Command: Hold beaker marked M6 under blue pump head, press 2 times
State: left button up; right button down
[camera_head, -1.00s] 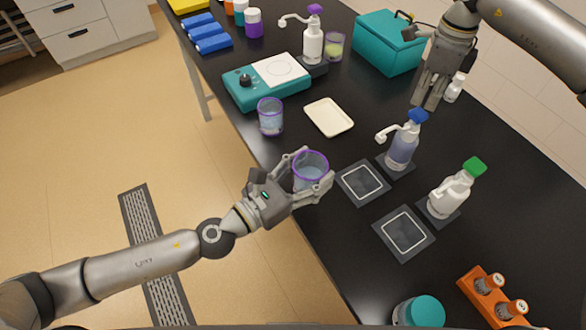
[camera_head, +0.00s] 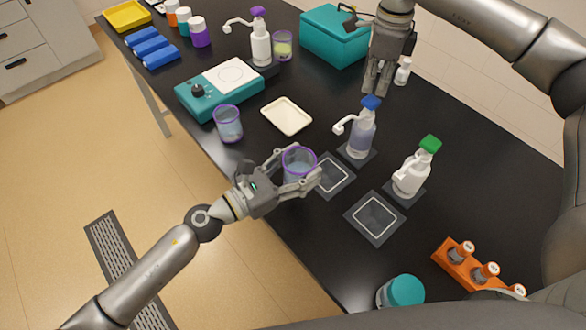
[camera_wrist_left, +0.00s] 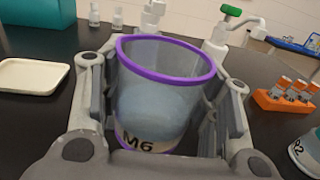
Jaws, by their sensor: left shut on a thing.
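My left gripper (camera_head: 291,182) is shut on the beaker marked M6 (camera_head: 298,163), a clear cup with a purple rim. In the left wrist view the beaker (camera_wrist_left: 160,95) stands upright between the fingers, its M6 label facing the camera. It is near the table's front edge, beside the dark pad with a white square (camera_head: 333,176) in front of the blue-headed pump bottle (camera_head: 361,132). The blue pump head (camera_head: 371,103) has its white spout pointing left. My right gripper (camera_head: 377,82) is above and behind the blue head; its fingers look close together, but whether they are shut is unclear.
A green-headed pump bottle (camera_head: 412,170) stands right of the blue one, with a pad (camera_head: 375,217) before it. A purple-headed pump (camera_head: 260,40), another purple-rimmed beaker (camera_head: 228,124), a white tray (camera_head: 287,116), a teal stirrer (camera_head: 205,95) and an orange rack (camera_head: 459,265) stand around.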

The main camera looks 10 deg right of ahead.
pick_arm(q)
jog(key=w+x, duration=0.1)
jog(key=x, duration=1)
dwell(0.3)
jog(key=shift+a, duration=0.2)
pick_arm(e)
jog(key=shift+f, duration=0.15)
dwell(0.4)
jog(key=shift+f, duration=0.4)
jog(key=shift+f, duration=0.35)
jog(key=shift+f, duration=0.6)
jog(key=shift+r, duration=1.45)
jog(key=shift+f, duration=0.3)
